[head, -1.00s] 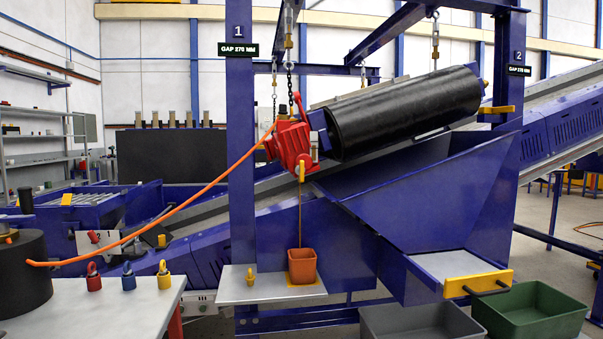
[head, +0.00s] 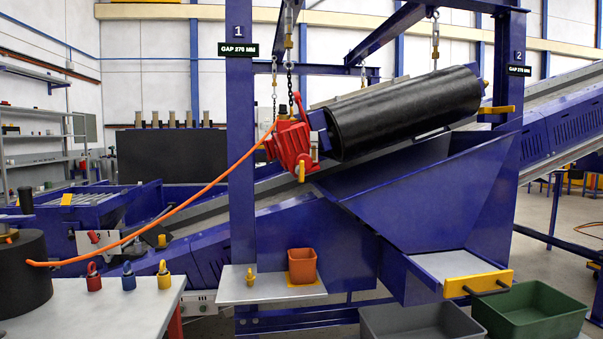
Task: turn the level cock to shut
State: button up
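The level cock (head: 301,172) is a small yellow handle under the red gear housing (head: 292,143) at the lower left end of the black drum. Its handle looks roughly upright, but it is too small to tell its exact turn. No stream shows below it. An orange-brown cup (head: 302,266) stands under it on a yellow patch of the grey shelf (head: 262,290). Its contents are hard to tell. My gripper is not in view.
An orange hose (head: 170,222) runs from the black canister (head: 22,275) to the red housing. Red, blue and yellow eyebolt-like pieces (head: 129,278) stand on the bench (head: 110,310). Blue posts (head: 241,160) frame the drum. Grey and green bins (head: 530,312) stand at lower right.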

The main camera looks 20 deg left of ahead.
aim_at(300, 171)
jog(key=i+j+u, duration=0.35)
jog(key=i+u, duration=0.3)
jog(key=i+j+u, duration=0.1)
jog(key=i+u, duration=0.25)
jog(key=k, duration=0.25)
jog(key=u, duration=0.05)
